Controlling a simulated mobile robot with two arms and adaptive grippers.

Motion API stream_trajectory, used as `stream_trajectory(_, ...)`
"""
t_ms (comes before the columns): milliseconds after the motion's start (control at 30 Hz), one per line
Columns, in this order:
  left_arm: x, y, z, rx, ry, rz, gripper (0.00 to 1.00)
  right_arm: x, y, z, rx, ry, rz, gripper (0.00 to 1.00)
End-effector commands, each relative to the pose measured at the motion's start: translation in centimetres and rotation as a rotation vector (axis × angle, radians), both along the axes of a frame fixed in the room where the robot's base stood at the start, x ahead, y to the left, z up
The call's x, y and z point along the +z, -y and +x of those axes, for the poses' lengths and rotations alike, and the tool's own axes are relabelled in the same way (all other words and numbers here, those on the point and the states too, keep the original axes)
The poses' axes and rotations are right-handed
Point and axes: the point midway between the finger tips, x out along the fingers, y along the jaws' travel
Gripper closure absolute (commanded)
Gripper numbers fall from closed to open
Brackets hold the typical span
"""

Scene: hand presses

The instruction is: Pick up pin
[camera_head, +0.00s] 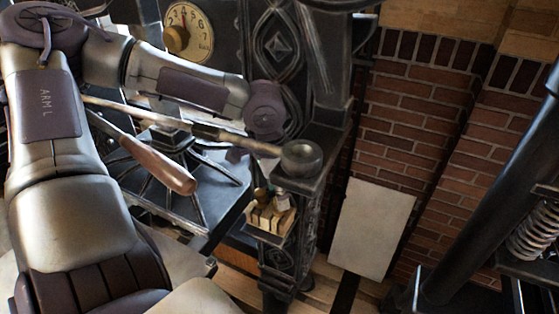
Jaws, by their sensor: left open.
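My left arm comes in from the left and bends across the dark metal press (320,80). Its wrist hangs in front of the press column. My left gripper (238,154) shows only as small dark parts below the wrist, partly hidden by a long bar (215,132); it is open. I cannot make out a pin for certain. A small shelf (268,234) on the column, below the gripper, holds pale wooden blocks (265,217) and small knobbed pieces (281,201), too small to name. My right gripper is not in view.
A round dark cup-like part (301,158) sticks out at the bar's right end. A wooden handle (160,166) slants below the bar. A numbered dial (187,32) is at the top. A pale board (372,228) leans by the brick wall (415,120); another machine stands right.

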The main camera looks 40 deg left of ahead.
Motion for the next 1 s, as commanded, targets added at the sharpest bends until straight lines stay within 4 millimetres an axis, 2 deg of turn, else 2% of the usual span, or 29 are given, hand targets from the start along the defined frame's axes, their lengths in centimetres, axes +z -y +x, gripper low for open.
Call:
stream_trajectory(33, -0.4, -0.1, 0.1, 0.000, -0.007, 0.001, 0.44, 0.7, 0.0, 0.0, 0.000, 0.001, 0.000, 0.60)
stream_trajectory(200, -2.4, 0.0, 0.4, 0.000, -0.002, 0.001, 0.44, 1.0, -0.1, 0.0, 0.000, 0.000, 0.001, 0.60)
stream_trajectory(533, -2.9, 0.0, 0.5, 0.000, 0.002, 0.000, 0.44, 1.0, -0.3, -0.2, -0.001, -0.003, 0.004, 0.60)
stream_trajectory(867, -2.9, 0.0, 0.5, 0.000, 0.001, 0.000, 0.99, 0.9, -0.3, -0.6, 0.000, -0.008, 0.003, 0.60)
stream_trajectory(1000, -2.9, 0.1, 0.5, 0.000, 0.002, 0.000, 1.00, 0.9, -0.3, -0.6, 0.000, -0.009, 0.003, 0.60)
